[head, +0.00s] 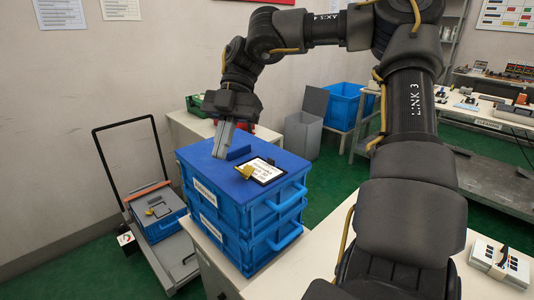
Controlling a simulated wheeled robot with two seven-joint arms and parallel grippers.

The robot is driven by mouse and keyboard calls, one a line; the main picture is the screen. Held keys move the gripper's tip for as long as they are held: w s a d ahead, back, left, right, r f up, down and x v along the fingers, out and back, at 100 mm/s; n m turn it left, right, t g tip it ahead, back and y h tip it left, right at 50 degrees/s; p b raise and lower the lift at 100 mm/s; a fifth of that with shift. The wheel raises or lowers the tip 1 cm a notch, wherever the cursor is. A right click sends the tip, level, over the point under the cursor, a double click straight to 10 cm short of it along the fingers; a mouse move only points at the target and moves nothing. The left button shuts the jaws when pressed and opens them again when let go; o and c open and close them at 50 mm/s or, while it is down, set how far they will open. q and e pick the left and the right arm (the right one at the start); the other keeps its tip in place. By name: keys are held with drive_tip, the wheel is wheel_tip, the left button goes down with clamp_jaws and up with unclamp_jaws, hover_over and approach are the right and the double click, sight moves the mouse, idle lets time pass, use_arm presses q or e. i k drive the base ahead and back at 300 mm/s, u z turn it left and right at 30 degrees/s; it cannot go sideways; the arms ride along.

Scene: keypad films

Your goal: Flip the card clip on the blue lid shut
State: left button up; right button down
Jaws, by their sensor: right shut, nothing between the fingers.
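The blue lid (212,162) covers the upper of two stacked blue crates (234,203) on a pale table. A white card (263,168) with dark print and a black border lies on the lid. The yellow card clip (245,171) is at the card's left edge; its exact angle is hard to tell. A dark blue raised piece (238,153) stands on the lid behind the card. My right gripper (221,153) is shut and empty, pointing down at the lid's left part, left of the clip and apart from it. My left gripper is not in view.
My right arm fills the right side of the view. A trolley (168,250) with a smaller blue crate stands on the floor at left. A grey bin (302,137) and a blue bin (343,103) stand behind. A white device (499,263) lies on the table at right.

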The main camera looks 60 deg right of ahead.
sight(248, 170)
drive_tip(key=z, duration=0.1)
drive_tip(key=i, duration=0.8)
drive_tip(key=z, duration=0.8)
